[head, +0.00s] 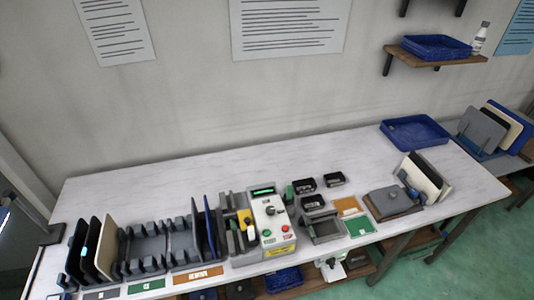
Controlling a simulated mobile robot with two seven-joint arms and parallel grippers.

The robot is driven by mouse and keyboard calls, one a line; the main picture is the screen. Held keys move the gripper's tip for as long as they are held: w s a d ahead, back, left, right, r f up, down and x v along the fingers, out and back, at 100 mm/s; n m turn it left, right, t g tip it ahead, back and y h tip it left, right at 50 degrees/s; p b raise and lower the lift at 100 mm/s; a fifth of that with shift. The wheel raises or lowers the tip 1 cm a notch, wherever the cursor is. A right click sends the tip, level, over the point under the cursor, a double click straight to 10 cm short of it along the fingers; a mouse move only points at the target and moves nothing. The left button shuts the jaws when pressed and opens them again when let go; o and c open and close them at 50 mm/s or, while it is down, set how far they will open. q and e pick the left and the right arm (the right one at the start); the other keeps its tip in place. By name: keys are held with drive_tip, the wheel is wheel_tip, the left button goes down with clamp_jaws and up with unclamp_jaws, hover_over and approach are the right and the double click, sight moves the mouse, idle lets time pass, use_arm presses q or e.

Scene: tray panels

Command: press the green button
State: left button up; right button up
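A light grey control box (271,222) stands near the front edge of the white table, right of the racks. It has a dark display with green characters (264,190) at the top and a dark knob in the middle. The green button (267,233) is low on its face at the left, and a red button (284,228) is beside it at the right. Small green and red labels are below them, with a yellow label at the bottom. Whether the green button is pressed is too small to tell. Neither of my grippers shows in the head view.
Grey slotted racks (150,246) with upright panels stand left of the box. A yellow-and-black part (245,220) is close beside it. Small black bins (304,186) and a grey tray (324,229) are at the right. A blue tray (414,131) is at the back right. The table's back is clear.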

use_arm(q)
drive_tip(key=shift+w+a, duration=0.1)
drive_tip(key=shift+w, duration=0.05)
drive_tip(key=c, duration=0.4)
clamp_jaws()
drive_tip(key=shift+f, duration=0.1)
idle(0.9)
